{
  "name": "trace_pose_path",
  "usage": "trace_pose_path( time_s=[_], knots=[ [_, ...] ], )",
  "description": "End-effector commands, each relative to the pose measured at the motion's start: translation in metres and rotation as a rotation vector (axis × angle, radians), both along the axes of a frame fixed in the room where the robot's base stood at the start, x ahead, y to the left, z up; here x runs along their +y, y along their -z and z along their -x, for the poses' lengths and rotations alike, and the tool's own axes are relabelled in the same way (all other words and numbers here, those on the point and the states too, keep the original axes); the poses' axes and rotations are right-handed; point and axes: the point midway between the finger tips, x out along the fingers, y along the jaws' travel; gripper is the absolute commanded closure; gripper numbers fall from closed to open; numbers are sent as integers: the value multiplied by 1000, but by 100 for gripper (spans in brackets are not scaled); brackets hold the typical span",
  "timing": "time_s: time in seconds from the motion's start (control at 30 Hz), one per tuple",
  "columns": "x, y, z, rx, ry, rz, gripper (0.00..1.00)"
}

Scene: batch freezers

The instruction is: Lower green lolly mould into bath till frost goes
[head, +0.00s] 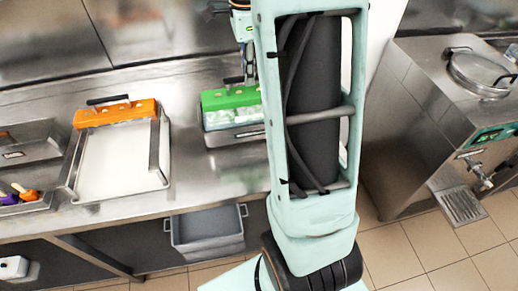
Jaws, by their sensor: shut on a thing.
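The green lolly mould (231,97) is at the centre of the head view, left of my arm. It has a green top with round dimples and a black handle (233,80). A pale, mottled whitish area with green patches (232,117) shows in front of its top; I cannot tell if this is frost or water. A steel bath (232,137) surrounds its lower part, and the depth of the mould in it is unclear. My gripper (248,74) is shut on the mould's handle; my arm hides part of the fingers and the mould's right side.
An orange mould (116,113) with a black handle stands at the back of a white-floored steel tray (165,150) to the left. Purple and orange lollies (22,194) lie at far left. A grey bin (207,231) is below the counter. A freezer machine (440,110) stands right.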

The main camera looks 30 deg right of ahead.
Motion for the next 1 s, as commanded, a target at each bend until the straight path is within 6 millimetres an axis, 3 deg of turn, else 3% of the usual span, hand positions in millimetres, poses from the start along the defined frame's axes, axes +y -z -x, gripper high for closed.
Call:
trace_pose_path(
  time_s=[0.7,1.0],
  knots=[
    [-16,1,-56,-2,1,1,100],
    [-19,1,-67,-3,0,0,100]
  ],
)
